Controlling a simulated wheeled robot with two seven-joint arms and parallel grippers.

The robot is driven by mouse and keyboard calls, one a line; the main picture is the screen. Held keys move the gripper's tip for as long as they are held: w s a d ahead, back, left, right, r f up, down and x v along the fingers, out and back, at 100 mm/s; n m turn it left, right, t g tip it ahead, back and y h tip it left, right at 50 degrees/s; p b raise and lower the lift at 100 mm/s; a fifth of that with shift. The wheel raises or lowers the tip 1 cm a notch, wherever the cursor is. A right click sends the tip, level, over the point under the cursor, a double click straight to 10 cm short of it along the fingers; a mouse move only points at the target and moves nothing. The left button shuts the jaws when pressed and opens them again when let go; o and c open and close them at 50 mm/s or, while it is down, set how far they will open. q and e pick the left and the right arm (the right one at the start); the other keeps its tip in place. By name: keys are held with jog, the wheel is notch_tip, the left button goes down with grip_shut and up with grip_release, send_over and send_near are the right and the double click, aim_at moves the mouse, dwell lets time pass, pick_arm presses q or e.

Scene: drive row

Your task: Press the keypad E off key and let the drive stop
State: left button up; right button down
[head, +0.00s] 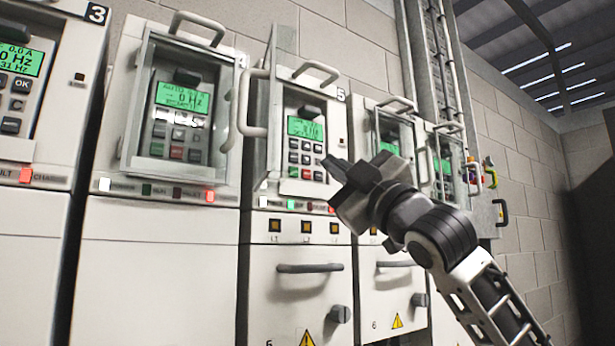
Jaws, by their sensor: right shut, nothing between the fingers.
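The drive marked 5 (297,214) stands in the middle of the head view. Its clear cover (272,100) is swung open to the left, so its keypad (307,150) is bare. The E off lettering is too small to read. My right gripper (328,164) is shut and empty, its tips at the keypad's right edge in the picture; contact cannot be told. A green lamp (291,204) glows below the keypad. My left gripper is not in view.
Drive 4 (160,215) at the left has its cover over its keypad and a red lamp lit. Drive 3 (40,100) is at the far left. Drive 6 (392,275) is partly behind my right arm. Handles (316,72) stick out from the fronts.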

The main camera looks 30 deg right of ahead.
jog(key=shift+s+d, duration=0.1)
jog(key=shift+s, duration=0.7)
dwell(1.0)
